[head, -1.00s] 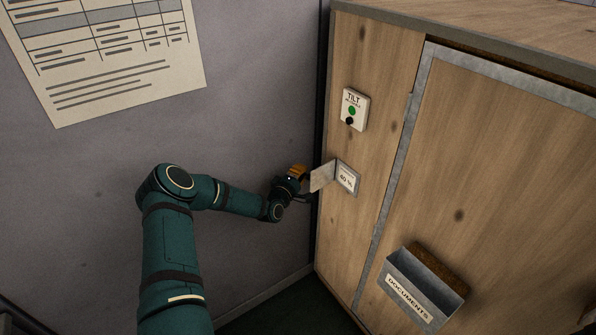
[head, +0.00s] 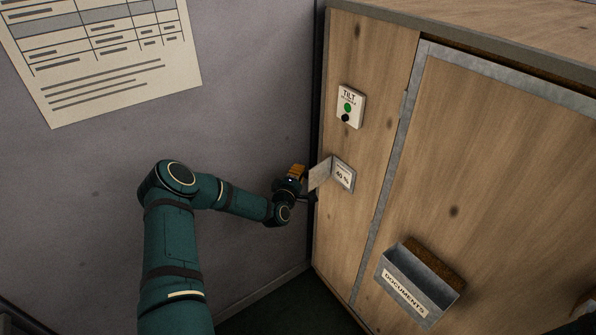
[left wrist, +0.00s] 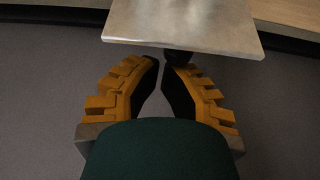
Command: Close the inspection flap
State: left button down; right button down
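The inspection flap (head: 320,174) is a thin pale metal plate standing open, swung out to the left from the dryer's wooden front. Beside its hinge edge is a small framed label (head: 343,174) reading 40 %. My left gripper (head: 307,190) is just left of the flap, with its fingers partly hidden. In the left wrist view the flap (left wrist: 185,22) crosses the top, just beyond the fingertips (left wrist: 163,65). The yellow-backed fingers converge to nearly touching black tips, with nothing seen between them. Contact with the flap cannot be told.
A TILT box (head: 350,107) with a green light and a black knob is above the flap. A documents holder (head: 411,289) hangs on the large door (head: 490,170). A grey wall (head: 240,100) with a paper chart (head: 110,60) stands behind my left arm.

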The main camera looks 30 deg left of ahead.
aim_at(310, 179)
pick_arm(q)
jog(key=d+n+g+y, duration=0.1)
jog(key=d+y, duration=0.1)
jog(key=s+d+n+g+y, duration=0.1)
jog(key=d+n+y, duration=0.1)
jog(key=s+d+n+g+y, duration=0.1)
jog(key=d+y, duration=0.1)
jog(key=shift+n+y, duration=0.4)
jog(key=w+d+b, duration=0.3)
jog(key=d+b, duration=0.1)
jog(key=d, duration=0.5)
jog(key=shift+d, duration=0.25)
jog(key=shift+w, duration=0.15)
jog(key=shift+d, duration=0.1)
jog(key=v, duration=1.2)
